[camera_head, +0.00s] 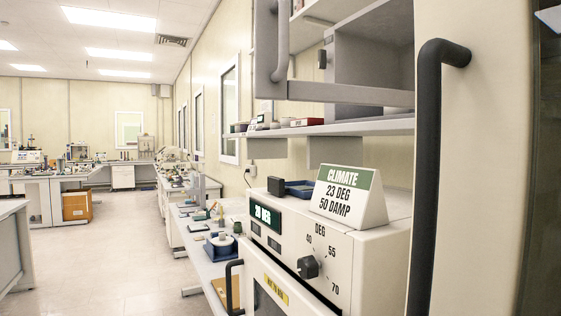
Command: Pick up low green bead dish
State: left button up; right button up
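I cannot make out a low green bead dish for certain in the head view. A small greenish item (200,215) lies on the long bench (192,243) along the right wall, but it is too small to tell what it is. Neither of my grippers shows in this view.
A white climate cabinet (375,260) with a dial and a "CLIMATE" sign (350,194) stands close on the right. A dark blue tray (298,190) lies on it. A tall door with a black handle (427,170) is nearest. The floor (110,255) at the left is clear.

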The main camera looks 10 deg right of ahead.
aim_at(387, 110)
jog(key=i+j+z, duration=0.1)
jog(key=z, duration=0.35)
jog(key=j+z, duration=0.35)
jog(key=z, duration=0.15)
jog(key=j+z, duration=0.25)
jog(key=z, duration=0.2)
jog(key=i+j+z, duration=0.1)
jog(key=z, duration=0.15)
jog(key=i, duration=0.05)
